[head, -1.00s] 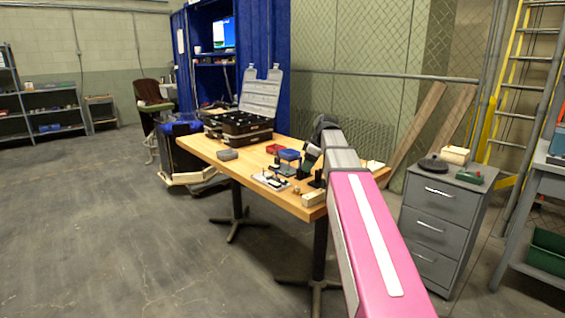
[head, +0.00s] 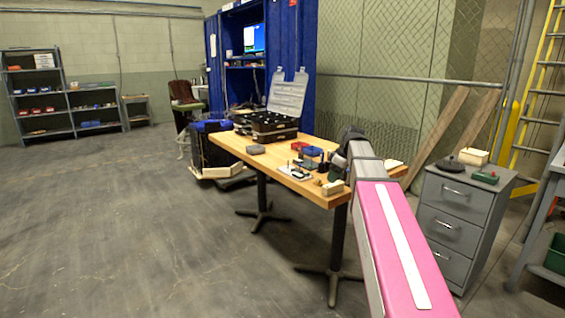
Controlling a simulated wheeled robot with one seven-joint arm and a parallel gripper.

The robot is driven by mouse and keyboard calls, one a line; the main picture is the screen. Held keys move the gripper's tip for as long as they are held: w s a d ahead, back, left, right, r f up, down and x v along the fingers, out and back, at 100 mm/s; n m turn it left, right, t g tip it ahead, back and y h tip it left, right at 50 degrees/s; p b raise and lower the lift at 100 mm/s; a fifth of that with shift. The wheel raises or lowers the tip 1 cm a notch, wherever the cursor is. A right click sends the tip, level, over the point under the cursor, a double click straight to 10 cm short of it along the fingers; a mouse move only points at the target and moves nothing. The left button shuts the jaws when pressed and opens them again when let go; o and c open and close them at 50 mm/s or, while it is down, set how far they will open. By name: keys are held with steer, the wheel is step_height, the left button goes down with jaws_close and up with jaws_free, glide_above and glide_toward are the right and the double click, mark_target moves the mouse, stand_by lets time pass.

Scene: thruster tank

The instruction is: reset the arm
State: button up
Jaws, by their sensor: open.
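My arm, with a pink link and a grey section, reaches from the bottom right of the head view up toward the right end of the wooden table (head: 225,148). My gripper is hidden at the far end of the arm, behind its dark wrist part, so its fingers and anything between them do not show. The wrist part overlaps the table's right end in the picture; I cannot tell its height above the top.
The table bears an open black case (head: 262,134), a red bin (head: 299,146), a blue bin (head: 313,151) and small parts. A grey drawer cabinet (head: 465,222) stands close on the right. A shelf (head: 68,103) stands far left. The left floor is clear.

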steer(key=s+f+m+h, duration=0.1)
steer(key=s+f+m, duration=0.3)
steer(key=s+f, duration=0.3)
steer(key=s+a+f+m+g+h, duration=0.1)
steer(key=s+f+m, duration=0.3)
steer(key=f, duration=1)
steer(key=s+f+m+h, duration=0.1)
steer(key=s+f+m, duration=0.2)
steer(key=s+f, duration=0.7)
steer(key=shift+s+a+f+m+g+h, duration=0.25)
steer(key=shift+s+m+g+h, duration=0.05)
steer(key=shift+m+g, duration=0.1)
steer(key=shift+o, duration=0.4)
